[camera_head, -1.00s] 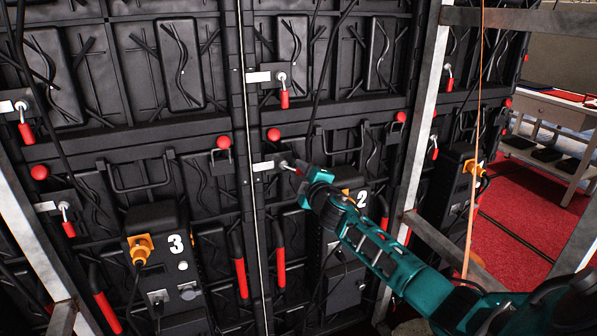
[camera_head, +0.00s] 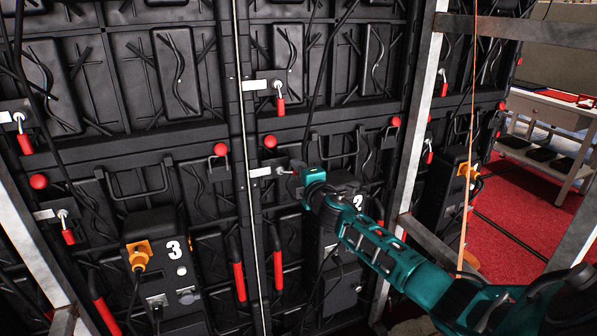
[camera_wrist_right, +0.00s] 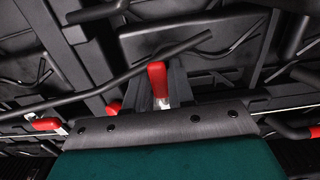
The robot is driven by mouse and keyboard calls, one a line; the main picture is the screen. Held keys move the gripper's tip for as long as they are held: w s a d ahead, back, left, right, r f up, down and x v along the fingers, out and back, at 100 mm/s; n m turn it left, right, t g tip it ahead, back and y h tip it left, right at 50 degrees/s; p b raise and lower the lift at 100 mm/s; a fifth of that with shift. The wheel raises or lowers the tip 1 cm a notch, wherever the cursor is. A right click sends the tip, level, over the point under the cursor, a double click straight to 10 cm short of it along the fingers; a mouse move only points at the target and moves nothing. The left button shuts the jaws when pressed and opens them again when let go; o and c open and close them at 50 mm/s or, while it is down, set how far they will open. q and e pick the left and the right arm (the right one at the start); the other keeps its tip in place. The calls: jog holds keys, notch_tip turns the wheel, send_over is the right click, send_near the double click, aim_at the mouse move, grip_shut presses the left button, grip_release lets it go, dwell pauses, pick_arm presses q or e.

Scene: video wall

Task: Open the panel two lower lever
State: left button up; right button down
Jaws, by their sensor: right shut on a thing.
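Panel two's lower lever has a pale latch plate and metal shank (camera_head: 266,171) pointing right, roughly level, in the head view. Its handle end is hidden behind my right gripper (camera_head: 298,178). In the right wrist view a red lever handle (camera_wrist_right: 157,76) stands between the two dark fingers of my right gripper (camera_wrist_right: 158,92), which is shut on it. Panel two's box, marked 2 (camera_head: 358,201), is partly behind my right arm. My left gripper is in neither view.
An upper lever with a red handle (camera_head: 281,105) hangs down above. Red balls (camera_head: 270,141) and red-gripped bars (camera_head: 278,271) stick out nearby. A thin cable runs down left of the lever. A metal frame post (camera_head: 411,140) stands to the right.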

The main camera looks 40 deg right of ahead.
jog(key=c, duration=1.1)
grip_release()
jog(key=shift+o, duration=0.2)
jog(key=shift+s, duration=0.1)
jog(key=p+v, duration=0.1)
jog(key=v, duration=1.1)
jog(key=shift+s+a, duration=0.15)
jog(key=shift+s, duration=0.15)
